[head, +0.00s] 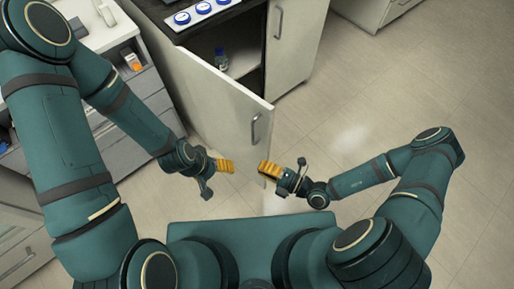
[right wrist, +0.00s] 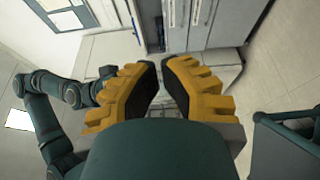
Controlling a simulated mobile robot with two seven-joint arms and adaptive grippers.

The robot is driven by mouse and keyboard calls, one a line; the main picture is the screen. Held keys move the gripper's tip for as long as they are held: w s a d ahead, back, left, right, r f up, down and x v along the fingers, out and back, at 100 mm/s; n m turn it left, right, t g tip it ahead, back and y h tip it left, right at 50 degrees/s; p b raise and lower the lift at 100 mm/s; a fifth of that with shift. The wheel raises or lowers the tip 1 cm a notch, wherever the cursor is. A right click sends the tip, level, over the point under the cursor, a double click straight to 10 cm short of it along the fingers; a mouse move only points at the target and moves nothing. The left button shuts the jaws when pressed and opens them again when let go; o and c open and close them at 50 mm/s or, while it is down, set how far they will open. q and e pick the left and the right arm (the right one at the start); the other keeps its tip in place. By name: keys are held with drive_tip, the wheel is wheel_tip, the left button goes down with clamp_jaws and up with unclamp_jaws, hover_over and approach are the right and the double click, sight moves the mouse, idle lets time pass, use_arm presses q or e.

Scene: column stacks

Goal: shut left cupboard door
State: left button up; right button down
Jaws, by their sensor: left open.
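The left cupboard door (head: 220,100) stands open in the head view, swung out toward me, with a grey bar handle (head: 255,128) near its free edge. The dark inside of the cupboard shows behind it. The right cupboard door (head: 296,40) looks shut. My left gripper (head: 225,166) is open and empty, in front of the left door's lower part. My right gripper (head: 269,170) is below the handle in the picture, near the free edge; I cannot tell if it touches the door. In the right wrist view its fingers (right wrist: 160,85) are apart with nothing between them.
A small bottle (head: 221,58) stands inside the cupboard. Blue-capped items in a white rack (head: 202,10) sit on the dark countertop above. A grey drawer unit (head: 130,105) stands at the left. The tiled floor (head: 400,90) is clear at the right.

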drive_tip(key=w+a+m+t+b, duration=0.1)
drive_tip(key=w+a, duration=0.3)
drive_tip(key=w, duration=0.5)
drive_tip(key=shift+f+m+h+b, duration=0.2)
drive_tip(key=shift+m+h+b, duration=0.1)
drive_tip(key=shift+b, duration=0.25)
drive_tip(key=shift+w+d, duration=0.1)
drive_tip(key=shift+d, duration=0.1)
